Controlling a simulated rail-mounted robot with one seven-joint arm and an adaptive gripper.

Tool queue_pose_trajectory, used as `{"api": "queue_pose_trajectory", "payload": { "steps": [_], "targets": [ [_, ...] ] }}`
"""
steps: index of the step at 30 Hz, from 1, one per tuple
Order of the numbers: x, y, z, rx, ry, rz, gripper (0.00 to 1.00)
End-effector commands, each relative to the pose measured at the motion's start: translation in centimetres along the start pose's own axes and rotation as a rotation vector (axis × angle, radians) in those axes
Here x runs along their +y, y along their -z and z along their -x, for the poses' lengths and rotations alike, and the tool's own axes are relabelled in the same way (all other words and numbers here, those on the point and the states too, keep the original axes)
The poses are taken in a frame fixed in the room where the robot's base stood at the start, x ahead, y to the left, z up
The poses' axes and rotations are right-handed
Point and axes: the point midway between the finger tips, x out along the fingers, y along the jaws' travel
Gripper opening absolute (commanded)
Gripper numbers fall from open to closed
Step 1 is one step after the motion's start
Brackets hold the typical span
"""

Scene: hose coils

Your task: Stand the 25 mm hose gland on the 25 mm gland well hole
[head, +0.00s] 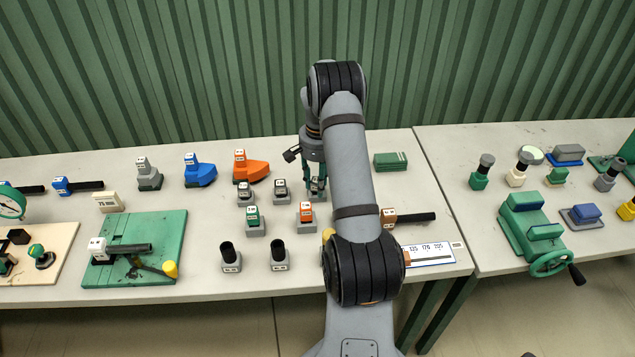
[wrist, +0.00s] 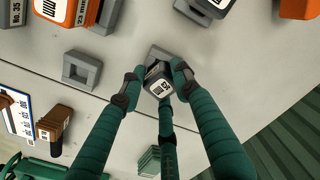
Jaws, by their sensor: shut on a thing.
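My gripper (head: 317,186) is shut on a small dark grey gland (wrist: 158,82) with a white label too small to read. In the wrist view, the fingers (wrist: 155,88) close around its sides. A grey square base (wrist: 158,54) shows right beside and partly behind the held gland; I cannot tell whether they touch. An empty grey square well (wrist: 82,70) lies apart, to the left in the wrist view; its size is not readable. An orange block (head: 306,210) stands on a grey base; its label in the wrist view (wrist: 78,10) appears to read 25 mm.
Grey-topped labelled blocks (head: 280,187) and a green block (head: 253,214) stand just left of my gripper. Two upright black hose pieces (head: 229,253) stand nearer. A green box (head: 391,160) lies right, behind my arm. An orange machine (head: 252,167) stands farther left.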

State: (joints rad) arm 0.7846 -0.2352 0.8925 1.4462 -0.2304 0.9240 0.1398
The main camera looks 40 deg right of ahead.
Motion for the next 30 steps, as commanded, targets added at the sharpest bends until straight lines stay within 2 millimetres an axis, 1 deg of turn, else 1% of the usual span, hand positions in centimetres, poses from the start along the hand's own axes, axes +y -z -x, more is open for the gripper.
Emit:
{"api": "queue_pose_trajectory", "payload": {
  "steps": [5, 6, 15, 18, 30],
  "targets": [
    [0.00, 0.01, 0.01, 0.000, 0.000, 0.000, 0.00],
    [0.00, 0.01, 0.01, 0.000, 0.000, 0.000, 0.32],
    [0.00, 0.01, 0.01, 0.000, 0.000, 0.000, 0.49],
    [0.01, 0.01, 0.01, 0.000, 0.000, 0.000, 0.53],
    [0.01, -0.01, -0.01, 0.000, 0.000, 0.000, 0.53]
  ]
}}
